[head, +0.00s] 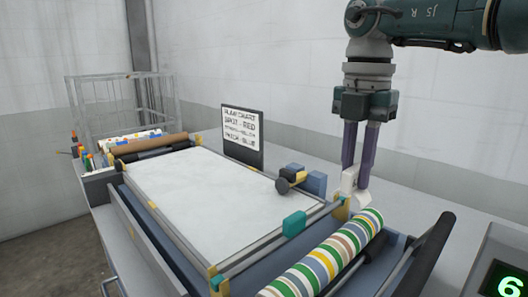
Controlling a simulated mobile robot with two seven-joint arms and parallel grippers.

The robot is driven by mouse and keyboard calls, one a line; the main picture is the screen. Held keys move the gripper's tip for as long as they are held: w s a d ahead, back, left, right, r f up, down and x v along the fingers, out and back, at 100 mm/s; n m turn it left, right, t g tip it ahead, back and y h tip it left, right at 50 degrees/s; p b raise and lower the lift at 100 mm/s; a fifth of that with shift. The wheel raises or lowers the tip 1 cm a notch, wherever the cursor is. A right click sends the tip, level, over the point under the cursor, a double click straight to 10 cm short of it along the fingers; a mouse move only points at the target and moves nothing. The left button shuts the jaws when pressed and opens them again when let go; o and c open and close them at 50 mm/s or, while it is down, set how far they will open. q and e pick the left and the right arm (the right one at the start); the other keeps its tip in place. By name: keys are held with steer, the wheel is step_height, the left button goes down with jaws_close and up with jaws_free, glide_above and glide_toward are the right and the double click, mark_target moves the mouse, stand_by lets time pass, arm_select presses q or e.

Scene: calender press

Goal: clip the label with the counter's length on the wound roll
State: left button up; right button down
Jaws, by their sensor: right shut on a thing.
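The wound roll (327,258), striped green, yellow, brown and white, lies in the trough at the front right of the press. My right gripper (357,178) points straight down at the far end of the roll. Its two purple fingers are shut on a small white piece, which looks like the label (350,181). The piece is at or just above the roll's far end; I cannot tell whether it touches, and no print on it is readable. The counter (507,284) at the lower right shows a green 6, cut off by the picture's edge. My left gripper is out of view.
The press bed (190,198) carries a white sheet. A flaw chart sign (242,138) stands behind it. A teal block (294,224) sits on the near rail, and a black-ended lever (430,246) rises right of the roll. A wire cage (108,103) stands at the far left.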

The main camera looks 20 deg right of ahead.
mark_target(344, 235)
steer(key=shift+w, duration=0.4)
steer(key=shift+w+f, duration=0.1)
steer(key=shift+f, duration=0.1)
steer(key=shift+s+d+f+b, duration=0.1)
steer(key=shift+s+f+b, duration=0.1)
steer(key=shift+f+b, duration=0.8)
step_height(344, 235, down, 3)
steer(key=b, duration=0.2)
steer(key=shift+r+b, duration=0.2)
steer(key=shift+b, duration=0.15)
steer(key=shift+f+b, duration=0.9)
steer(key=shift+f, duration=0.75)
steer(key=shift+f+b, duration=0.5)
steer(key=shift+f, duration=0.1)
steer(key=c, duration=0.7)
jaws_free()
steer(key=shift+r, duration=0.15)
